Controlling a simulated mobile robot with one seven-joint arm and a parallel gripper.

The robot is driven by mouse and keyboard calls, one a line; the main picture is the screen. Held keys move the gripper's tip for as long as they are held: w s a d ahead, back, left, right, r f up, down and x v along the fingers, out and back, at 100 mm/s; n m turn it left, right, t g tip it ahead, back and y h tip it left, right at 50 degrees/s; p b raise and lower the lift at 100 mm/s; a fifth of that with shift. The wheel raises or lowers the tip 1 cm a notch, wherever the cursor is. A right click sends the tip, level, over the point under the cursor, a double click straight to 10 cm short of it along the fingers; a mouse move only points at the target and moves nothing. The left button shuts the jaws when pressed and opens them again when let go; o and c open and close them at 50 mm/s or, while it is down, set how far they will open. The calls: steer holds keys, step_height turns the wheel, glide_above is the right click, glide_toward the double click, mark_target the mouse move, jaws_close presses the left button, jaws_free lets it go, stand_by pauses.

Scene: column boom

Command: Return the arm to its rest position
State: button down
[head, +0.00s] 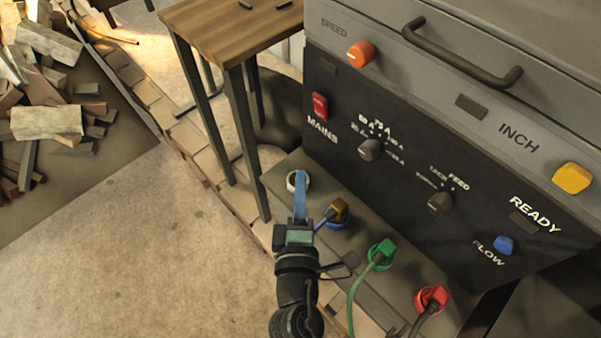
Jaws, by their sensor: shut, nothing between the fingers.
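My arm reaches up from the bottom of the head view. My gripper (300,184) is shut, with its pale blue fingers together and nothing seen between them. The fingertips overlap a white ring-shaped fitting (291,181) on the ledge in front of the machine; I cannot tell whether they touch it. A yellow-brown plug (339,209) with a blue lead is just right of the gripper.
A green plug (382,253) and a red plug (437,298) stand along the ledge with trailing cables. The dark control panel (400,185) rises behind. A wooden table (222,22) stands behind left. Rubble (47,122) lies far left; the floor (130,250) between is clear.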

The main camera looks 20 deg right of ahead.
stand_by(0.6)
steer(key=w+a+r+m+t, duration=0.1)
steer(key=w+r+m+t, duration=0.25)
steer(key=r, duration=1.05)
steer(key=w+r+m+t, duration=0.25)
steer(key=r+m, duration=0.25)
steer(key=r, duration=0.9)
steer(key=s+a+r+m+t+y, duration=0.1)
steer(key=s+a+r+t+y, duration=0.2)
steer(key=r, duration=0.6)
steer(key=s+a+r+m+t+y, duration=0.15)
steer(key=s+a+r, duration=0.3)
steer(key=r, duration=0.45)
steer(key=s+a+r+m+t+y, duration=0.1)
steer(key=s+a+r+t+y, duration=0.15)
steer(key=a+r, duration=0.4)
step_height(320, 180, up, 26)
steer(key=d+g+p, duration=0.1)
steer(key=d+p, duration=0.1)
steer(key=p, duration=2.3)
steer(key=shift+w, duration=0.45)
steer(key=shift+s+f, duration=0.1)
